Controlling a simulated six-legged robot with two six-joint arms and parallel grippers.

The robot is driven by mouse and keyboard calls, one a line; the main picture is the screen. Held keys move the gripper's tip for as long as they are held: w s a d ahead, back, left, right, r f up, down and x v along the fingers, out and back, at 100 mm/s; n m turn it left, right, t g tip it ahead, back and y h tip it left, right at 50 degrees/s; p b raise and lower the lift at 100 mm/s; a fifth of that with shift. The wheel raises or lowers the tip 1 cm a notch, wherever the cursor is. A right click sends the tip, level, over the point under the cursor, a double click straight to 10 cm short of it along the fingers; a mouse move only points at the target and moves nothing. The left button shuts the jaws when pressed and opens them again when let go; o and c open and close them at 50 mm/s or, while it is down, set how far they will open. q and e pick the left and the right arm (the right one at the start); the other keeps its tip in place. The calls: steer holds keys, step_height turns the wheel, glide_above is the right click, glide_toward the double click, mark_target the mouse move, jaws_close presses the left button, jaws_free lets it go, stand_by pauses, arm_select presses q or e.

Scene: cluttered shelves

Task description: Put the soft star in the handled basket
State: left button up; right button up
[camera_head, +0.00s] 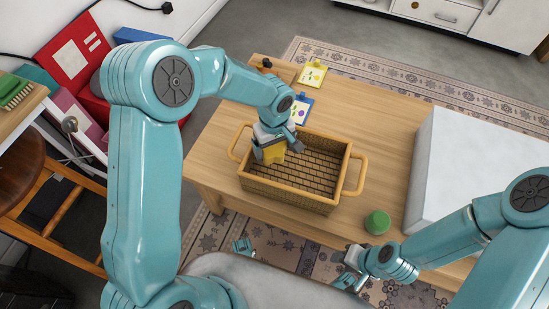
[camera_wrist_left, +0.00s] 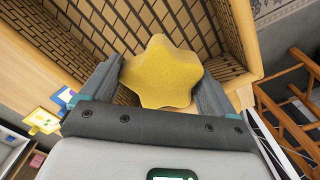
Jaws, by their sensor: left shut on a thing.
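The handled basket (camera_head: 325,159) is a rectangular woven basket with two looped handles, standing on the wooden table. My left gripper (camera_head: 271,152) is over the left part of the basket. It is shut on the yellow soft star (camera_head: 274,154), which is partly hidden by the gripper in the head view. In the left wrist view the star (camera_wrist_left: 162,72) sits between the two fingers, with the woven basket walls (camera_wrist_left: 235,40) behind it. I cannot tell whether the star touches the basket floor. My right gripper (camera_head: 350,268) is at the table's front edge, away from the basket; its jaws are unclear.
The wooden table (camera_head: 385,130) holds a green cylinder (camera_head: 377,222) in front of the basket, small cards (camera_head: 312,75) behind it and a large white box (camera_head: 470,170) at right. Left are a red folder (camera_head: 75,48) and a wooden chair (camera_head: 45,200).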

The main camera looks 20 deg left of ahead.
mark_target(274, 154)
arm_select(q)
step_height(274, 154, down, 5)
steer(key=shift+f+b, duration=0.1)
steer(key=shift+b, duration=0.6)
steer(key=shift+f, duration=0.1)
steer(key=o, duration=0.8)
steer(key=shift+w+r+p, duration=0.1)
steer(key=shift+r+p, duration=0.2)
steer(key=shift+r, duration=0.35)
step_height(274, 154, up, 11)
steer(key=p, duration=0.3)
steer(key=shift+r, duration=0.1)
